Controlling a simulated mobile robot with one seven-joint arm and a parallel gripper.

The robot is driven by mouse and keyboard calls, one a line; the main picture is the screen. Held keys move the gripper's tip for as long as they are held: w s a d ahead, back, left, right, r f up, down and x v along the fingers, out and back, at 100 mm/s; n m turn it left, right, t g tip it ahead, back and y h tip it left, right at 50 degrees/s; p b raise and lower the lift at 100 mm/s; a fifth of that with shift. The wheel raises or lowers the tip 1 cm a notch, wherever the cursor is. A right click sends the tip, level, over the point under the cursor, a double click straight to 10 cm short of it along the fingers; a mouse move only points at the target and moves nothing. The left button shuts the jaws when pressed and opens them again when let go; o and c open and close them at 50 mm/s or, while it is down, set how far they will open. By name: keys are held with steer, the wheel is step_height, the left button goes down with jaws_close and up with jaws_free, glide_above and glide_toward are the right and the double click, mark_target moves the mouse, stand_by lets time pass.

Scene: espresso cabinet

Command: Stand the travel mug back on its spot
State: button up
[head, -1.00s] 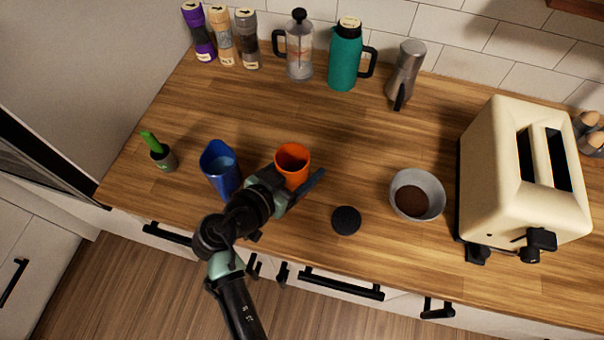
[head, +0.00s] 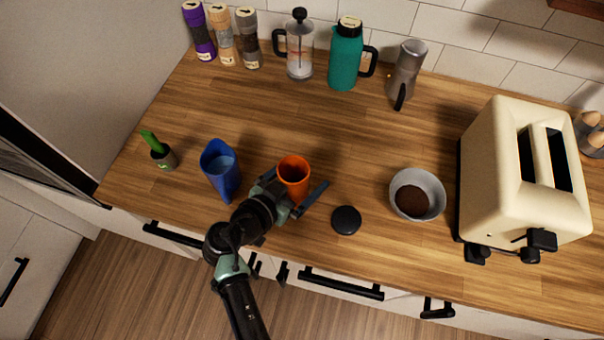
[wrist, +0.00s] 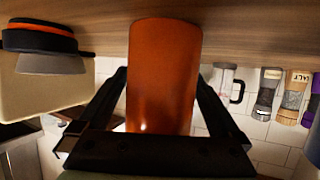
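The orange travel mug (head: 294,181) is an open-topped cup near the front middle of the counter, looking upright. My gripper (head: 294,192) has one finger on each side of it and appears shut on it. The wrist view, upside down, shows the mug (wrist: 164,75) between the two fingers (wrist: 162,78). I cannot tell whether its base touches the counter. A black round disc (head: 346,220) lies just right of the mug; in the wrist view the disc (wrist: 36,38) shows an orange band. No separate mark for the mug's spot is clear.
A grey bowl (head: 417,195) and cream toaster (head: 522,185) are right. A green jug (head: 345,58) stands at the back. The counter's middle is clear.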

steer(key=shift+s+a+r, duration=0.1)
steer(key=shift+r, duration=0.05)
steer(key=b+v, duration=0.1)
steer(key=v, duration=1)
steer(key=shift+s+a+r+b, duration=0.2)
steer(key=shift+s+b, duration=0.15)
